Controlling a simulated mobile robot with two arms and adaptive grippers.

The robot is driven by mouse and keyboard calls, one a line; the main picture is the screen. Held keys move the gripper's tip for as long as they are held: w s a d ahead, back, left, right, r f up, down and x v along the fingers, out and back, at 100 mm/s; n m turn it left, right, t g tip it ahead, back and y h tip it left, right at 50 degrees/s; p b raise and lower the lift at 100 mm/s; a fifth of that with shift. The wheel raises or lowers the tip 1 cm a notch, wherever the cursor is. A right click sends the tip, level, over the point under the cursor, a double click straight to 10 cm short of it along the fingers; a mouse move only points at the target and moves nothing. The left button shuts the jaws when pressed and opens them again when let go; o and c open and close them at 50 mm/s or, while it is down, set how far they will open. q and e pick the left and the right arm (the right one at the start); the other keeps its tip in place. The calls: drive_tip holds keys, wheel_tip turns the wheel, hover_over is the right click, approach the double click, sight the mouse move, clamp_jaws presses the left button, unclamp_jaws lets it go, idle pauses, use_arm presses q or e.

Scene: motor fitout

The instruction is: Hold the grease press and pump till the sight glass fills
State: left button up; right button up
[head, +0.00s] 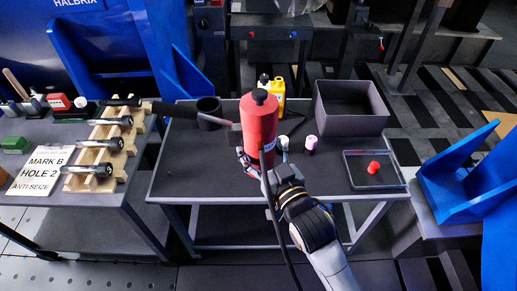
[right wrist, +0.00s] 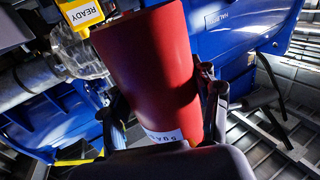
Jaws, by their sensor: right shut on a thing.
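The grease press, a red cylinder (head: 259,128) with a black cap, is upright over the middle table in the head view. My right gripper (head: 262,160) is shut around its lower part. I cannot make out a sight glass with certainty. Whether the press touches the table is hidden. My left gripper is not in view.
A wooden rack (head: 112,147) of shafts stands left.

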drive_tip(key=shift+w+r, duration=0.35)
drive_tip(key=shift+w, duration=1.2)
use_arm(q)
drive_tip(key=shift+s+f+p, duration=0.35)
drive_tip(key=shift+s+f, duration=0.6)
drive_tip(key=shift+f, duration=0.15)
use_arm(e)
drive_tip(key=shift+w, duration=1.1)
drive_tip(key=shift+f, duration=0.1)
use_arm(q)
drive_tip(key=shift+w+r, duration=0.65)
use_arm(e)
drive_tip(key=shift+f, duration=0.35)
use_arm(q)
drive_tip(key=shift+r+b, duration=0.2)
drive_tip(key=shift+b, duration=0.15)
use_arm(e)
drive_tip(key=shift+f, duration=0.15)
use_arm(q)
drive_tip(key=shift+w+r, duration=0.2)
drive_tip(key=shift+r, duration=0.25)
use_arm(e)
drive_tip(key=shift+f, duration=0.35)
